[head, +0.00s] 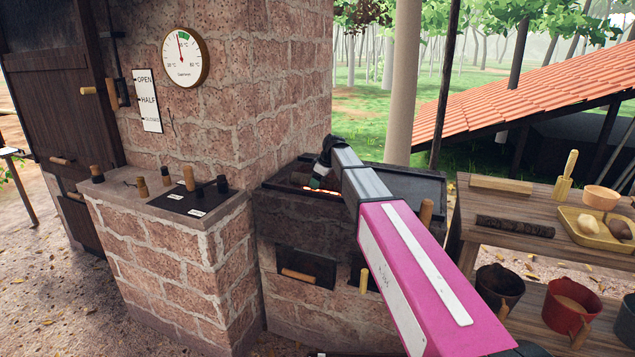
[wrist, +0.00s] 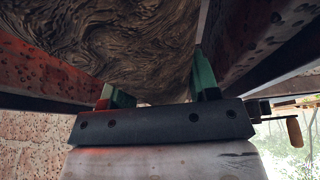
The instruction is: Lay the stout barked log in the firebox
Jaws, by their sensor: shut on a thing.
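The firebox (head: 268,184) is a dark open-topped box in the brick stove, with an orange glow inside it. My gripper (head: 318,182) points down into its opening. In the wrist view my gripper (wrist: 160,90) has its green fingers shut on a stout barked log (wrist: 130,40), whose brown, swirling bark fills the top of the picture. Reddish, pitted walls and dark edges show on both sides of the log. In the head view the log is mostly hidden by my gripper and the rim, so I cannot tell whether it touches the bottom.
A wooden table (head: 465,215) at right holds a dark slim log (head: 515,227), a pale wood block (head: 500,185) and a tray (head: 580,238). Pots stand on its lower shelf. A brick ledge (head: 225,215) with knobs and levers stands left of the firebox, and a brick chimney rises behind it.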

